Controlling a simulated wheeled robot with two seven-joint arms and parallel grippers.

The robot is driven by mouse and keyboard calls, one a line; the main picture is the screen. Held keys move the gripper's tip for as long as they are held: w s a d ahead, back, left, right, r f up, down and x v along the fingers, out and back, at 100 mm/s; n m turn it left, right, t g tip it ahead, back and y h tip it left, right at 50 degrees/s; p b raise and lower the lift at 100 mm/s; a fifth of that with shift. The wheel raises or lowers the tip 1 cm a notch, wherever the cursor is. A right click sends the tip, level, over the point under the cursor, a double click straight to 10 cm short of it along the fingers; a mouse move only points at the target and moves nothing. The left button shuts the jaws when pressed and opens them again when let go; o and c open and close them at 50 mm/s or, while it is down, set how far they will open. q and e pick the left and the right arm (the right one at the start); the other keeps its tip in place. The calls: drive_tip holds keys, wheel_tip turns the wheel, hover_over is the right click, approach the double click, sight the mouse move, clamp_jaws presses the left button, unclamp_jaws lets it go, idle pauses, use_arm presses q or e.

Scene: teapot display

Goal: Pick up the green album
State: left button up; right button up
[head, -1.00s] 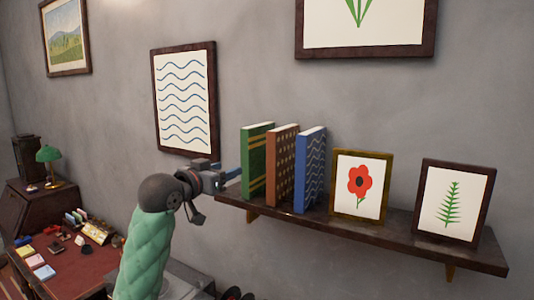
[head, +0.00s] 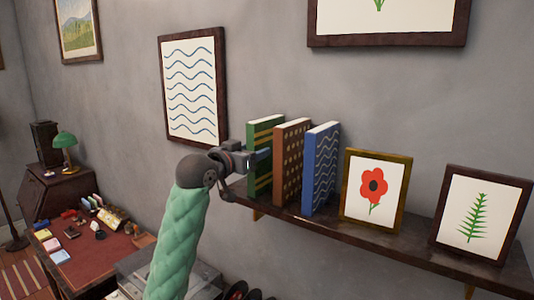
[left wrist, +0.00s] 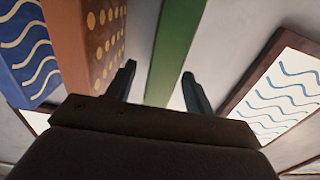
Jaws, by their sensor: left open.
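The green album (head: 265,132) stands upright at the left end of the wall shelf, leftmost of three books. My left gripper (head: 262,156) is at its front, on the left side of the shelf. In the left wrist view the gripper (left wrist: 158,84) is open, and the green album's spine (left wrist: 176,45) shows between its two fingers. I cannot tell whether either finger touches it. My right gripper is not in view.
A brown dotted book (head: 290,165) and a blue wavy book (head: 320,170) stand close to the right of the album. A red flower frame (head: 374,188) and a fern frame (head: 478,215) stand further along the shelf (head: 410,250). A wave picture (head: 192,85) hangs to the left.

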sight(262, 146)
use_arm(q)
drive_tip(key=shift+w+d+r+p, duration=0.4)
drive_tip(key=shift+w+p, duration=0.2)
drive_tip(key=shift+p, duration=0.2)
drive_tip(key=shift+p+x, duration=0.65)
drive_tip(key=shift+x, duration=0.25)
drive_tip(key=shift+w+d+f, duration=0.3)
drive_tip(key=shift+w, duration=0.15)
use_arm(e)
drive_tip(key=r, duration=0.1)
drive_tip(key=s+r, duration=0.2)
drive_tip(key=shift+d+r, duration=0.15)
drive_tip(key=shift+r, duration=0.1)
use_arm(q)
clamp_jaws()
